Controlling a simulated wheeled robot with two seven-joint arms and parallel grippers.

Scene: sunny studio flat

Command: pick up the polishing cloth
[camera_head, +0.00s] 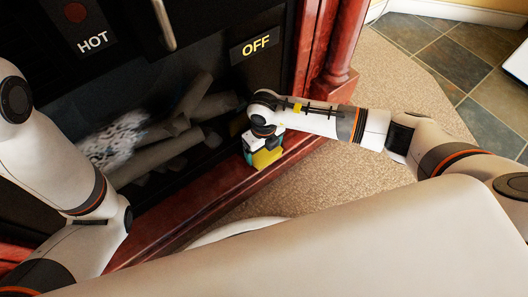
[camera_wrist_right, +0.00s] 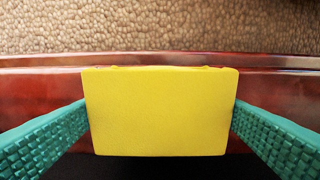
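The polishing cloth shows as a yellow block (camera_wrist_right: 160,112) in the right wrist view, filling the middle of the picture. In the head view it is the small yellow patch (camera_head: 266,158) at the red wooden ledge in front of the fireplace. My right gripper (camera_head: 257,147) is right at it, pointing down. Its two teal fingers stand at the cloth's left and right edges in the wrist view. The cloth hides the fingertips, so I cannot tell whether they press on it. My left arm (camera_head: 68,165) shows at the left, but its gripper is out of view.
A dark fireplace with logs (camera_head: 165,150) and labels "HOT" and "OFF" (camera_head: 256,46) stands behind the ledge (camera_head: 158,228). A red wooden post (camera_head: 334,60) rises beside it. Beige carpet (camera_head: 380,85) lies to the right, with slate tiles (camera_head: 440,52) beyond.

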